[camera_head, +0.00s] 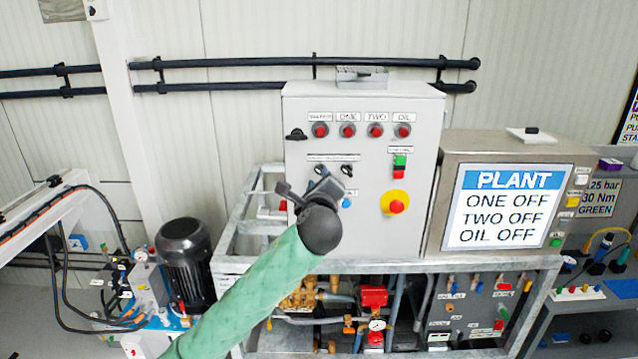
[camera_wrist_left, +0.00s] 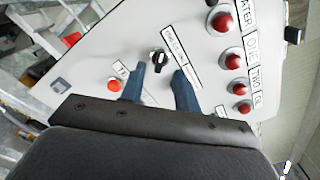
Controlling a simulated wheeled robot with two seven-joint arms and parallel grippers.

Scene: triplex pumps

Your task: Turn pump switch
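The grey control cabinet (camera_head: 365,220) stands in the middle of the head view, with a row of red lamps on top and black rotary switches (camera_head: 346,170) below a long label. My left gripper (camera_head: 322,181) is in front of the cabinet's left half and partly hides this switch row. In the left wrist view, my gripper (camera_wrist_left: 160,76) is open, its two blue-grey fingers apart. A black switch knob (camera_wrist_left: 158,58) shows in the gap between the fingertips, beside the long label. I cannot tell whether the fingers touch it. My right gripper is not in view.
A yellow-and-red emergency stop (camera_head: 396,203) and a green-and-red button (camera_head: 399,167) sit right of the gripper. A display (camera_head: 510,207) reads ONE OFF, TWO OFF, OIL OFF. A metal frame (camera_head: 480,262) surrounds the cabinet's base. A black motor (camera_head: 186,262) stands at left.

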